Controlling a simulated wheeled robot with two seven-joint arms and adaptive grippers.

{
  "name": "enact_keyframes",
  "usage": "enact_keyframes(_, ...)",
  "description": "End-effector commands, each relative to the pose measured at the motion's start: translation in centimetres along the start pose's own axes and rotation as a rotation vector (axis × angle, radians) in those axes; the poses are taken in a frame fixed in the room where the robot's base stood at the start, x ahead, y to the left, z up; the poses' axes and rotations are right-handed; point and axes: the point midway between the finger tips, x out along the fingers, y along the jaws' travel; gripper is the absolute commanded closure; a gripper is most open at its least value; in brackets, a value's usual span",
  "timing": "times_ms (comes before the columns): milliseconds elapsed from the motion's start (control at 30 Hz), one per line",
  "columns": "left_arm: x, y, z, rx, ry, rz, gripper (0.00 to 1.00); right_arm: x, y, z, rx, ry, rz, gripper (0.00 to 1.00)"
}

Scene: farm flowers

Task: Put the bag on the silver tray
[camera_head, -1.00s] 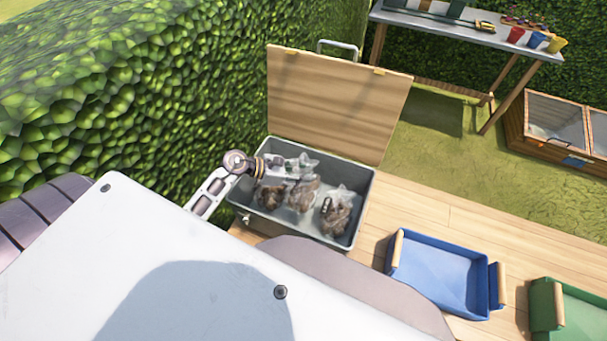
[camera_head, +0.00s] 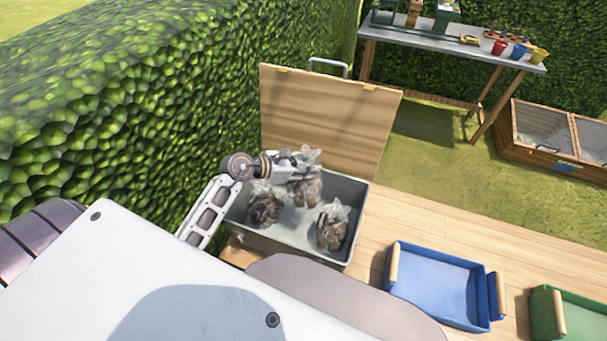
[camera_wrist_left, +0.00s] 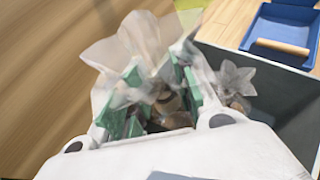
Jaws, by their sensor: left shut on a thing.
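A clear plastic bag with brown contents (camera_head: 308,187) hangs from my left gripper (camera_head: 297,165), above the open grey box (camera_head: 290,240). In the left wrist view the green fingers of my left gripper (camera_wrist_left: 158,97) are shut on this bag, whose clear top (camera_wrist_left: 145,40) spreads out between and beyond them. Two similar bags lie in the box, one at the left (camera_head: 264,205) and one at the right (camera_head: 332,228). I cannot make out a silver tray in these views. My right gripper is not in view.
The box's wooden lid (camera_head: 325,120) stands open behind the bag. A blue tray (camera_head: 440,280) and a green tray (camera_head: 570,315) are on the wooden deck at the right. A table (camera_head: 440,50) with pots stands at the back. A hedge (camera_head: 130,110) closes the left side.

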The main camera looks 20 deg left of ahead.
Motion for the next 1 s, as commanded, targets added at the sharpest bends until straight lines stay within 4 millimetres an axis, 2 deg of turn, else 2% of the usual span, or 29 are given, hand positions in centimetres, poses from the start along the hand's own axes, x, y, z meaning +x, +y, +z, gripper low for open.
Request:
enact_keyframes(33, -0.1, 0.2, 1.1, -0.003, -0.007, 0.018, 1.00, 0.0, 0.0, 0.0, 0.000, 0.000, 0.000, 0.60)
enact_keyframes(100, -0.2, 0.5, 2.1, -0.016, -0.008, 0.044, 1.00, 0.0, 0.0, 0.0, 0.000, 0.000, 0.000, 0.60)
enact_keyframes(500, -1.3, 1.8, 6.9, -0.078, -0.007, 0.169, 1.00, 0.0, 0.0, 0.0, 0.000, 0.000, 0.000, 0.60)
enact_keyframes(700, -1.6, 2.1, 7.7, -0.092, -0.005, 0.195, 1.00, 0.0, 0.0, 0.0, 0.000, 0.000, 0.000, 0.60)
enact_keyframes(1000, -1.6, 2.1, 7.8, -0.094, -0.004, 0.197, 1.00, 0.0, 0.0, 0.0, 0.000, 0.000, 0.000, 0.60)
